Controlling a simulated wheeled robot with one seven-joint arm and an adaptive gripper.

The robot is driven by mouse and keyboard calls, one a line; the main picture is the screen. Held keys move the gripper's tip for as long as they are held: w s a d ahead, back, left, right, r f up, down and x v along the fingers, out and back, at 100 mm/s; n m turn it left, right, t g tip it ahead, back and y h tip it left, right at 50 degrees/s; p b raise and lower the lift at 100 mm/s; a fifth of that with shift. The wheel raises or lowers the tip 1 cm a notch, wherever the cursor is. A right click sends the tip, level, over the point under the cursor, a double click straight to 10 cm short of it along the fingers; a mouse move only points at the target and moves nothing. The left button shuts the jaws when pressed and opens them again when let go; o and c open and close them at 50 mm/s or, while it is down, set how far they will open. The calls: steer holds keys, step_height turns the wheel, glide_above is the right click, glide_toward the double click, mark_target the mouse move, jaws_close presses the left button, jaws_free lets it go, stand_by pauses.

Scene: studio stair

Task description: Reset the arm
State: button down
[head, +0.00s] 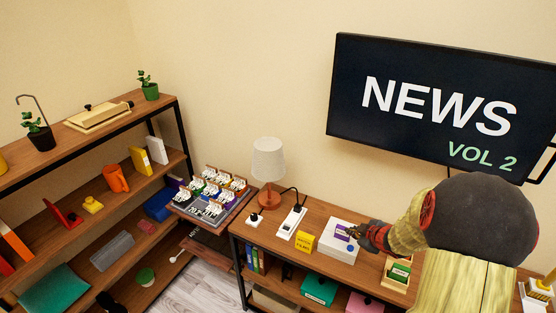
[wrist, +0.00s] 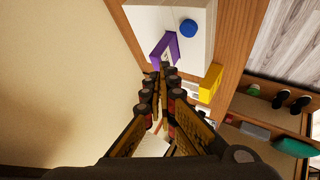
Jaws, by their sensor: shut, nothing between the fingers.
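My gripper (head: 354,232) is at the end of my arm, which reaches in from the right over the wooden sideboard (head: 315,217). Its fingers are shut with nothing between them. The fingertips are close to a purple piece on a white box (head: 338,248); I cannot tell whether they touch it. In the wrist view my gripper (wrist: 165,70) points at the purple piece (wrist: 164,48), which stands on the white box (wrist: 140,18) near a round blue button (wrist: 188,28).
A yellow sign (head: 303,242), a white power strip (head: 292,222) and a lamp (head: 268,163) stand left of the white box. A small green-fronted wooden holder (head: 399,272) is under my arm. A wall screen (head: 440,105) hangs above. Shelves (head: 60,205) stand at the left.

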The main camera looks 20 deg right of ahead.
steer(key=s+d+f+m+g+h, duration=0.3)
steer(key=s+d+m+g, duration=0.15)
steer(key=s, duration=0.45)
steer(key=s+a+r+m+g, duration=0.3)
steer(key=s+r+m, duration=0.1)
steer(key=s+r, duration=0.2)
steer(key=s+a+r+t+y, duration=0.1)
steer(key=s+a+r, duration=0.1)
steer(key=a+r, duration=0.5)
steer(key=s+a+r+t+y, duration=0.1)
steer(key=a+r, duration=0.6)
steer(key=a, duration=0.7)
steer(key=s+a+r+n+t+y, duration=0.1)
steer(key=s+a+r+t+y, duration=0.1)
steer(key=a+r, duration=0.5)
steer(key=s+a, duration=0.1)
steer(key=a, duration=0.2)
steer(key=shift+a, duration=0.4)
steer(key=shift+d, duration=0.1)
